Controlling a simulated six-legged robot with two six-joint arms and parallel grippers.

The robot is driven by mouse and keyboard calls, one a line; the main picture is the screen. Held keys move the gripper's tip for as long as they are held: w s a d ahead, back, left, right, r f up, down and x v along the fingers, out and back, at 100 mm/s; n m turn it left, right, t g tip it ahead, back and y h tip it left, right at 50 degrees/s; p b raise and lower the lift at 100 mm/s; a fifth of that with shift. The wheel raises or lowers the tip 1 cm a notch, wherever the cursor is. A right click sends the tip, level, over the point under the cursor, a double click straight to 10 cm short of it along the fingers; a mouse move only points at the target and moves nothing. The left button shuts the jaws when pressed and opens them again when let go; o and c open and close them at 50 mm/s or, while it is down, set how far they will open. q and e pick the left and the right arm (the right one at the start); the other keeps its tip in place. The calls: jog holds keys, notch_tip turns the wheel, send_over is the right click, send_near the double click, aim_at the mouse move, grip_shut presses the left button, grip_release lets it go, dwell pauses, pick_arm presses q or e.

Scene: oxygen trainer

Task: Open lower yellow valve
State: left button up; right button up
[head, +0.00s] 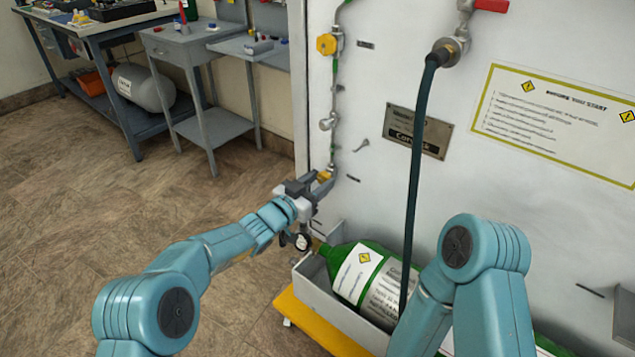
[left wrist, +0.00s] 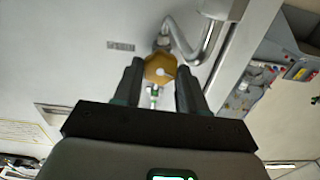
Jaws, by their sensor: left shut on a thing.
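The lower yellow valve (head: 324,176) sits low on the pipe along the left edge of the white panel. My left gripper (head: 310,184) is at this valve, with its fingers shut on the knob. In the left wrist view the yellow knob (left wrist: 159,70) lies between the two dark fingers of the left gripper (left wrist: 160,88). The gripper hides part of the valve in the head view. An upper yellow valve (head: 326,45) is higher on the same pipe. My right arm shows at the lower right, but its gripper is not visible.
A green cylinder (head: 372,278) lies in a grey tray (head: 341,310) below the valve. A dark hose (head: 418,170) hangs in front of the panel (head: 375,80). A red-handled valve (head: 490,5) is at the top. The floor (head: 130,215) at left is clear.

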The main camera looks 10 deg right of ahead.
pick_arm(q)
jog(key=n+p, duration=0.2)
jog(key=n, duration=0.1)
jog(key=shift+r, duration=0.1)
jog(key=shift+w+n+p, duration=0.1)
jog(key=shift+n+p, duration=0.55)
jog(key=shift+n, duration=1.15)
jog(key=o, duration=1.1)
jog(key=shift+c, duration=0.2)
jog(key=shift+a, duration=0.1)
jog(key=p+v, duration=0.2)
jog(key=v, duration=1.4)
jog(key=shift+a, duration=0.1)
